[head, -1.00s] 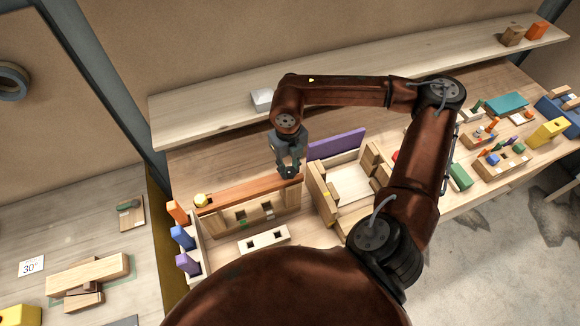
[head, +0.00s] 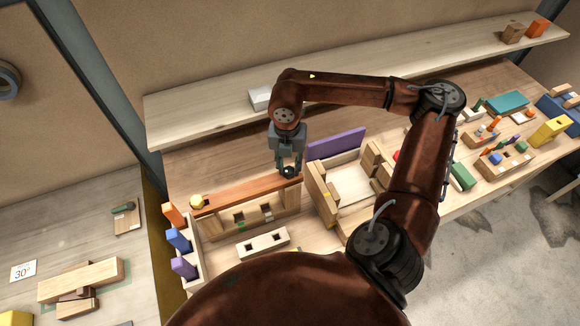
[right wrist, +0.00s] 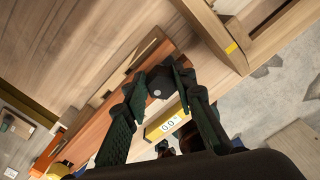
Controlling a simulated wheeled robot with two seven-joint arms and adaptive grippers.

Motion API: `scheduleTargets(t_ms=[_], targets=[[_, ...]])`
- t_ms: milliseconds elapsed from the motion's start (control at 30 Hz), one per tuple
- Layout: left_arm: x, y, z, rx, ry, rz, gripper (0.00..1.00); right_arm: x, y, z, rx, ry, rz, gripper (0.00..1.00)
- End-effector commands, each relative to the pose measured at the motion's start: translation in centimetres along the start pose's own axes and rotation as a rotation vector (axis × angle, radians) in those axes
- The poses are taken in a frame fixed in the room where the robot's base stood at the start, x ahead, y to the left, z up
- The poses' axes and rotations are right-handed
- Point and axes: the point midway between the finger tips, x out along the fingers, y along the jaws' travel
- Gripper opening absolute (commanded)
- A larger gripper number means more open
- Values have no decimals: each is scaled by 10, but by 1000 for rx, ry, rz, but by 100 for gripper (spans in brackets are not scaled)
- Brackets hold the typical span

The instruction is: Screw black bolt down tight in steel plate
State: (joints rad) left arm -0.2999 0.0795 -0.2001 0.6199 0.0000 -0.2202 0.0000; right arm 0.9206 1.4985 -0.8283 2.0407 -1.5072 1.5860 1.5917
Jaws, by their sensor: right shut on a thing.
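The black bolt (right wrist: 160,83) shows its dark hexagonal head between the fingertips of my right gripper (right wrist: 160,78) in the right wrist view. In the head view, the bolt (head: 289,171) sits at the right end of a reddish-brown board, and my right gripper (head: 289,167) points down at it from above. The gripper is shut on the bolt head. The shank is hidden, so I cannot tell how deep it sits. I cannot make out a steel plate under it. My left gripper is not in view.
The reddish board (head: 240,195) tops a wooden frame with square holes. A yellow piece (head: 197,202) sits at its left end. An open wooden box (head: 350,184) with a purple panel (head: 337,143) stands close on the right. A long shelf (head: 200,112) runs behind.

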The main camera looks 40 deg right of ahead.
Motion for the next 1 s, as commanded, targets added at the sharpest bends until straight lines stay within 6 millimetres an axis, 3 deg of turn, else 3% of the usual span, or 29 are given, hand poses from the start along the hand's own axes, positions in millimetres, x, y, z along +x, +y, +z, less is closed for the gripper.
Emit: scheduleTargets(t_ms=[167,600,900,933,1000], targets=[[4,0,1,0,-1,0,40,3,1,-1,76,5,3,0],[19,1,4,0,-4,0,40,4,0,-1,649,18,2,0],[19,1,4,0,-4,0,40,2,0,0,700,17,5,0],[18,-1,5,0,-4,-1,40,2,0,0,700,17,5,30],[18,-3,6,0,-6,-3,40,2,0,0,699,16,5,35]])
